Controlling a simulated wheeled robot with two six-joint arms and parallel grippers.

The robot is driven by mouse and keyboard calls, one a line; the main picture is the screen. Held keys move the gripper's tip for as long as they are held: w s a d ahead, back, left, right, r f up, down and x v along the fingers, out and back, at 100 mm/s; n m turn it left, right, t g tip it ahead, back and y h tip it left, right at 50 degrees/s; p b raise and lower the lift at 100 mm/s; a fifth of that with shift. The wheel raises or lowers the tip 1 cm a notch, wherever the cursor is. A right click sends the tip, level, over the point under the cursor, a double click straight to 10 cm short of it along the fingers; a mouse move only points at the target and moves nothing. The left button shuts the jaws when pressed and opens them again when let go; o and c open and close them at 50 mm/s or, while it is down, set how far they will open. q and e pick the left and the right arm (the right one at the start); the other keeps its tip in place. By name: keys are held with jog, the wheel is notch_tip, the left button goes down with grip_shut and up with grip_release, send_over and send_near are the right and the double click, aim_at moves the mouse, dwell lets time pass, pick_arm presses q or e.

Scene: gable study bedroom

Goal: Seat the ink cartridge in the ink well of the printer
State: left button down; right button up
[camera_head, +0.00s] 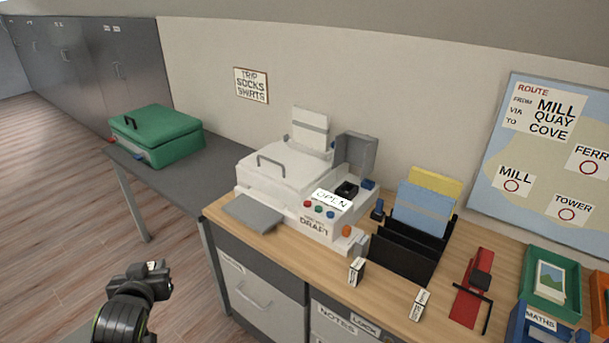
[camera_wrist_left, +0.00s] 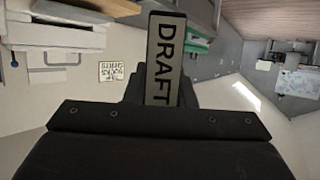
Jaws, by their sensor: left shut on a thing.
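The white printer (camera_head: 285,172) stands on the wooden desk. Its grey hatch (camera_head: 356,155) stands up, with the dark ink well (camera_head: 346,190) below it. A panel on the printer reads OPEN and its front is labelled DRAFT. My left gripper (camera_head: 153,270) is over the floor at the lower left, well apart from the printer. In the left wrist view it is shut on a block labelled DRAFT (camera_wrist_left: 165,60), which looks like the ink cartridge. The cartridge is hard to make out in the head view. My right gripper is not in view.
Two small labelled blocks, one nearer (camera_head: 356,271) and one farther right (camera_head: 419,305), stand on the desk's front part. A black file rack (camera_head: 405,250) and a red device (camera_head: 470,290) stand right of the printer. A green case (camera_head: 157,135) rests on the grey table.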

pick_arm(q)
jog(key=s+d+r+m+h, duration=0.2)
jog(key=d+r+h, duration=0.1)
jog(key=d+r, duration=1)
notch_tip(320, 180, up, 5)
jog(key=shift+s+m+t, duration=0.3)
jog(key=shift+s, duration=0.05)
jog(key=shift+d, duration=0.2)
